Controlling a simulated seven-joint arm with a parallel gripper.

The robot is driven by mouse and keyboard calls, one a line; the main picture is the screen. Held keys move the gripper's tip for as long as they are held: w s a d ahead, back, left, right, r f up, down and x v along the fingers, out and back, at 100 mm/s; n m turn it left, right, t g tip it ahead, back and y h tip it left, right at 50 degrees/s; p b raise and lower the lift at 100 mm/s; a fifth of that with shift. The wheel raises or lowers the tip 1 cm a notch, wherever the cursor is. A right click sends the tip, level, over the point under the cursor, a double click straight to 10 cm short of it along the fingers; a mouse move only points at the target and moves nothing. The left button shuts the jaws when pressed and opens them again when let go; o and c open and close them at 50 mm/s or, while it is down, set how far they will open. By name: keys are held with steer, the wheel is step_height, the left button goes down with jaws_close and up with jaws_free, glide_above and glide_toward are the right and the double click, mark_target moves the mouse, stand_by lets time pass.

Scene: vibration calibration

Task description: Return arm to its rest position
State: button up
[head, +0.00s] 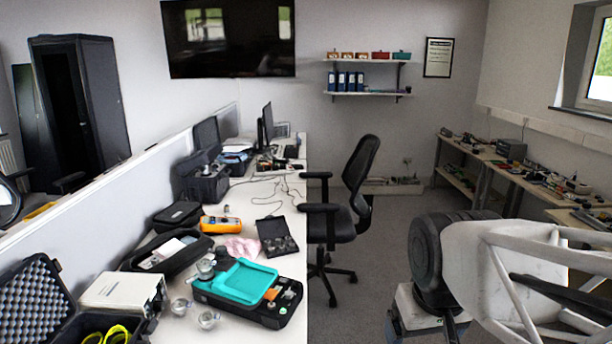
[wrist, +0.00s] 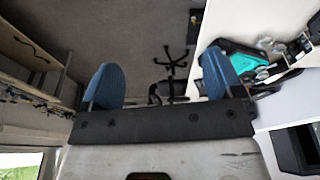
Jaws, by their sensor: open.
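My gripper shows in the wrist view (wrist: 162,78) with its two blue fingertips wide apart and nothing between them. In the head view my arm is folded at the lower right, and the gripper (head: 422,330) hangs low there, partly cut off by the bottom edge. It is over the grey floor, to the right of the white desk (head: 240,325) and apart from it. The teal-topped case (head: 242,280) stands on the desk; in the wrist view it shows at the upper right (wrist: 215,75).
A black office chair (head: 345,205) stands beyond my gripper, right of the desk. A workbench (head: 500,170) with many small items runs along the right wall. Glass jars (head: 208,319), an orange meter (head: 221,224) and open cases crowd the desk. Grey floor (head: 395,235) is clear between chair and bench.

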steer(key=shift+m, duration=0.7)
steer(key=shift+s+d+f, duration=0.15)
steer(key=shift+s+f, duration=0.15)
steer(key=shift+s, duration=0.35)
steer(key=shift+s+d+f, duration=0.2)
steer(key=shift+s+f, duration=0.1)
steer(key=shift+s, duration=0.4)
steer(key=shift+s+d+f, duration=0.15)
steer(key=shift+s+f, duration=0.15)
steer(key=shift+s, duration=0.35)
steer(key=shift+c, duration=0.3)
